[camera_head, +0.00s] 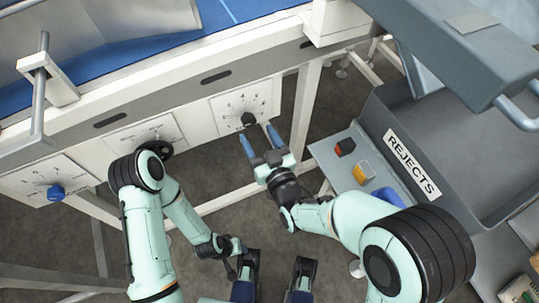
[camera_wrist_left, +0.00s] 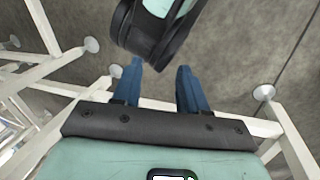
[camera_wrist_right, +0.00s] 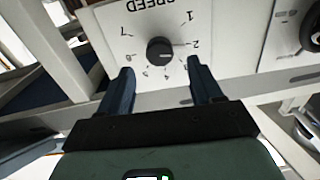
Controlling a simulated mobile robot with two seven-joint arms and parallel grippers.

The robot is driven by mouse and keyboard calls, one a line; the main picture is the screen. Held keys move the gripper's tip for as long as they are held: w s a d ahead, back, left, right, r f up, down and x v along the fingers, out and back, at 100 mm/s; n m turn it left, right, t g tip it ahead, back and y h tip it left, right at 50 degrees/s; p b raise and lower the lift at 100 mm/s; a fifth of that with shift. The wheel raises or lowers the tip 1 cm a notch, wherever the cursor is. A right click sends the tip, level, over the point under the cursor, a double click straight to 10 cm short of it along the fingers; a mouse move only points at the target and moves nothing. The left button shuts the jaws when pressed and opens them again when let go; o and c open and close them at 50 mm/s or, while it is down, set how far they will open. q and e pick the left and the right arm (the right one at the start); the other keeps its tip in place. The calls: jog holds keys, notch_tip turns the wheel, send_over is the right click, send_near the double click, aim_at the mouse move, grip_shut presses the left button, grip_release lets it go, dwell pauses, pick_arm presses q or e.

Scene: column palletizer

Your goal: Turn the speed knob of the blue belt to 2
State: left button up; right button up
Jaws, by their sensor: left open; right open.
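A black knob (camera_head: 248,119) sits on the white dial plate (camera_head: 262,97) at the right end of the conveyor's front, below the blue belt (camera_head: 120,55). The right wrist view shows this knob (camera_wrist_right: 160,50) with an upside-down SPEED label and numbers around it. Its pointer seems to face the 2 side, but I cannot read it surely. My right gripper (camera_head: 259,140) is open and empty, its fingertips short of the knob; they show below and to either side of it in the right wrist view (camera_wrist_right: 160,68). My left gripper (camera_wrist_left: 158,75) is open and empty, low and away from the panel.
A second dial with a blue knob (camera_head: 56,192) is at the left, and a middle plate with a dark knob (camera_head: 164,148) is partly behind my left arm. The grey REJECTS bin (camera_head: 440,150) and a small shelf (camera_head: 338,178) with coloured blocks stand close right of my right gripper.

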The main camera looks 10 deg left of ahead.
pick_arm(q)
jog(key=shift+g+h, duration=0.3)
jog(key=shift+g, duration=0.4)
jog(key=s+r+p, duration=0.1)
jog(key=s+d+r, duration=0.1)
jog(key=s+d+r+p, duration=0.1)
jog(key=s, duration=0.1)
jog(key=shift+r+p, duration=0.1)
jog(key=shift+p, duration=0.2)
pick_arm(e)
jog(key=v, duration=0.7)
